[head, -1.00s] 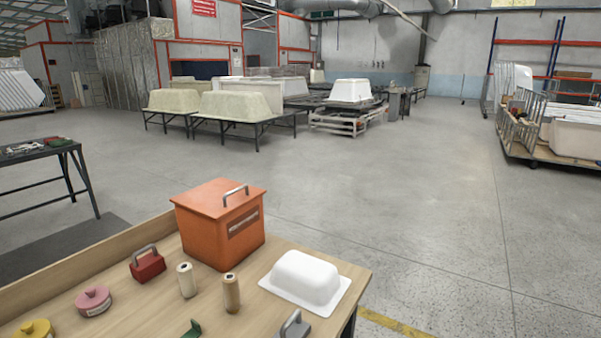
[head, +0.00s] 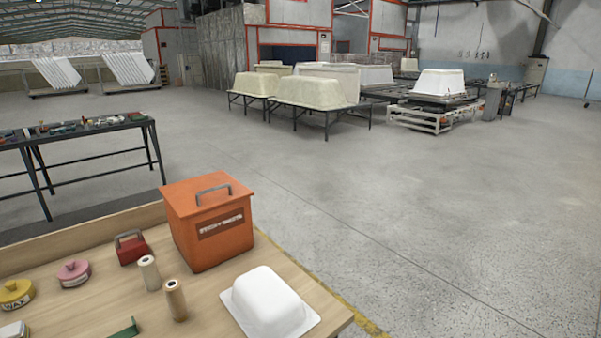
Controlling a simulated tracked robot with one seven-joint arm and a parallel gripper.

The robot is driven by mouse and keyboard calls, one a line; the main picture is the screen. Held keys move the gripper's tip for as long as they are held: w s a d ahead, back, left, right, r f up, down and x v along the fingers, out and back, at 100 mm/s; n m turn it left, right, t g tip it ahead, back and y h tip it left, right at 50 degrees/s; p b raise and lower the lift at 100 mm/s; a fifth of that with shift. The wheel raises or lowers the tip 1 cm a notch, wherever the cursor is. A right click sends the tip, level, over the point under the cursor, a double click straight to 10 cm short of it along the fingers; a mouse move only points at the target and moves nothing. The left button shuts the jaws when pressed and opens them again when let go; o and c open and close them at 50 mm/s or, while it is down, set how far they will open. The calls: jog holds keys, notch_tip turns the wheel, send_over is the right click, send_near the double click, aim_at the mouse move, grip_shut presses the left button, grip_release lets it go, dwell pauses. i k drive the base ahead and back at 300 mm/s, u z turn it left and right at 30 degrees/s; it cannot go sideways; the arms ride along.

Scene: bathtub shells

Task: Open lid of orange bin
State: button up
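The orange bin (head: 208,235) stands near the far edge of the wooden table in the head view. Its flat orange lid (head: 190,205) is closed and has a grey arched handle (head: 213,193) on top. A dark label with pale lettering is on the bin's front face. My gripper is not in the head view.
On the wooden table (head: 205,312), a white tub-shaped piece (head: 268,300) sits right of the bin. Two rolls (head: 150,273), a red block with handle (head: 131,247), and pink (head: 73,273) and yellow (head: 15,293) tins lie left and in front. Floor beyond is open.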

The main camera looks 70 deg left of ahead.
aim_at(190, 197)
jog(key=i, duration=0.65)
jog(key=u, duration=3.5)
jog(key=i, duration=1)
jog(key=z, duration=0.2)
jog(key=k, duration=0.75)
